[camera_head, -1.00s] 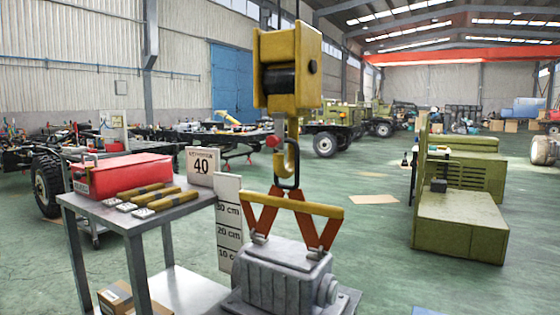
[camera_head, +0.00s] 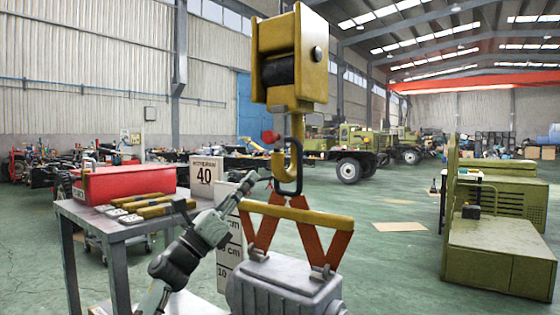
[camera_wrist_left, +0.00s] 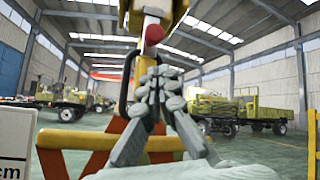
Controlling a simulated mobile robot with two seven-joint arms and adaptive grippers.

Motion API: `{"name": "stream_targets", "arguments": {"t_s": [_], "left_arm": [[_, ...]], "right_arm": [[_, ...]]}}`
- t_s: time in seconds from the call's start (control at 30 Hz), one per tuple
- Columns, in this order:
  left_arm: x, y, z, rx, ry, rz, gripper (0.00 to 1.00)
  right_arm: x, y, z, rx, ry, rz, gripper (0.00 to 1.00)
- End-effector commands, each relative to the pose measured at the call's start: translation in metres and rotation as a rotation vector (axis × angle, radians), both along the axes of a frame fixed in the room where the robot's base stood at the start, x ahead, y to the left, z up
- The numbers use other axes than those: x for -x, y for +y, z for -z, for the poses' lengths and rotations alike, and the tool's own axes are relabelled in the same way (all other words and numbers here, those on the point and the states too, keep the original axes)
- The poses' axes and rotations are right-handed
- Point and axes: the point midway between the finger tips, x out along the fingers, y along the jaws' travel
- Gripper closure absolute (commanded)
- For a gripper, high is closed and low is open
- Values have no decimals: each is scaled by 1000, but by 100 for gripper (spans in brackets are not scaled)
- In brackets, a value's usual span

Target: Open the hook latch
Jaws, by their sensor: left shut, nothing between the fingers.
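A yellow crane hook block (camera_head: 290,60) hangs at the middle of the head view, with a yellow hook (camera_head: 294,155) under it. A red ball (camera_head: 270,136) sits at the hook's left side; it also shows in the left wrist view (camera_wrist_left: 153,35). A dark link (camera_head: 289,182) hangs in the hook, above a yellow bar (camera_head: 300,213) with orange straps. My left gripper (camera_head: 250,178) is shut and empty, left of the hook and lower than the red ball. In the left wrist view its closed fingers (camera_wrist_left: 160,82) hide part of the hook. My right gripper is out of view.
A grey machine housing (camera_head: 280,285) stands under the straps. A metal cart (camera_head: 75,212) with a red toolbox (camera_head: 125,183) stands left, beside a height scale board (camera_head: 228,262). A green chassis part (camera_head: 500,255) lies right, with clear floor between.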

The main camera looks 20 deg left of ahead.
Motion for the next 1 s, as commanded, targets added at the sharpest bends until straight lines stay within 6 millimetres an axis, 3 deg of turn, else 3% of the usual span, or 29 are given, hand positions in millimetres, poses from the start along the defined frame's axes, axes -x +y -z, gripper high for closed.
{"name": "stream_targets", "arguments": {"t_s": [0.37, 0.8, 1.0], "left_arm": [[-3, -2, -5, 3, 0, 1, 100], [-51, -31, -52, 4, 1, 1, 100], [-63, -39, -63, 5, 2, 1, 100]], "right_arm": [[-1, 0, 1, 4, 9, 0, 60], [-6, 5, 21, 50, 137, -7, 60], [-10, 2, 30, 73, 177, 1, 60]]}}
